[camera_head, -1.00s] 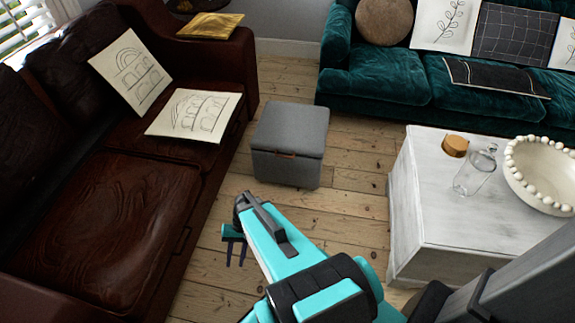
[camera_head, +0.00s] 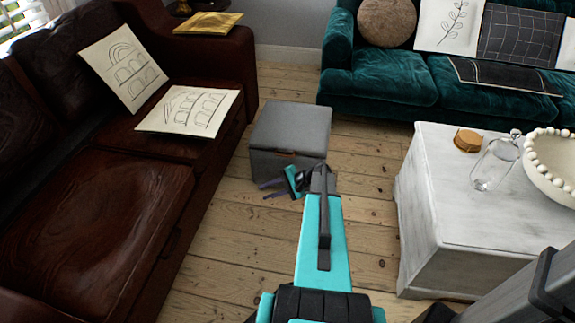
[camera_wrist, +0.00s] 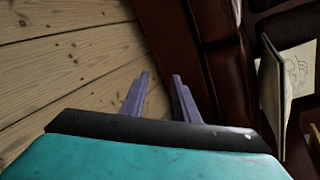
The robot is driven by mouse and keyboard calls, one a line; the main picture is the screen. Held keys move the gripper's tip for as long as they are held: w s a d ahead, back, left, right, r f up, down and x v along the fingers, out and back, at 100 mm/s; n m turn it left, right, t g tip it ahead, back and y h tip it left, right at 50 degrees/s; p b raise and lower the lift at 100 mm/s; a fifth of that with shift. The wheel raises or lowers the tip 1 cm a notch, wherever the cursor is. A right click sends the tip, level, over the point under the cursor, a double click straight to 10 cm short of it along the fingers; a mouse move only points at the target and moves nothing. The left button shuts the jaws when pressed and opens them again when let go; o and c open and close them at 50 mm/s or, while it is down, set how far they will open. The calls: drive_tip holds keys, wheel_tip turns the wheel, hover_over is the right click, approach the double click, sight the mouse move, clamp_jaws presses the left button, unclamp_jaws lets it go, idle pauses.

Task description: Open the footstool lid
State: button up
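The grey footstool (camera_head: 262,162) stands on the floorboards between the brown sofa and the white table in the head view. Its flat lid (camera_head: 292,122) lies shut on the body. A small brown tab at the lid's front edge is partly visible, close to my wrist. My gripper (camera_head: 264,191) appears in front of the footstool's lower front, pointing left, with nothing between its fingers. The wrist view shows its two purple fingers (camera_wrist: 161,77) apart. Part of the footstool's front is hidden behind my gripper and arm. The footstool is not visible in the wrist view.
The brown leather sofa (camera_head: 105,215) runs along the left, close to my gripper, with drawing-print cushions on it. The white table (camera_head: 440,190) at right holds a glass bottle and a beaded bowl. A teal sofa (camera_head: 380,85) stands behind. Floorboards around the footstool are clear.

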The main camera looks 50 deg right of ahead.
drive_tip(key=s+d+r+m+t+h+b, duration=0.1)
drive_tip(key=s+d+r+m+t+b, duration=0.1)
drive_tip(key=d, duration=0.9)
drive_tip(key=s+d+r+m+t+h+b, duration=0.2)
drive_tip(key=s+d+t+b, duration=0.2)
drive_tip(key=d, duration=0.8)
drive_tip(key=shift+s+m+h, duration=0.15)
drive_tip(key=shift+m+h, duration=0.15)
drive_tip(key=shift+a, duration=0.1)
drive_tip(key=b+x, duration=0.3)
drive_tip(key=x, duration=1)
drive_tip(key=shift+w+b, duration=0.3)
drive_tip(key=shift+w, duration=0.05)
drive_tip(key=shift+f, duration=0.15)
clamp_jaws()
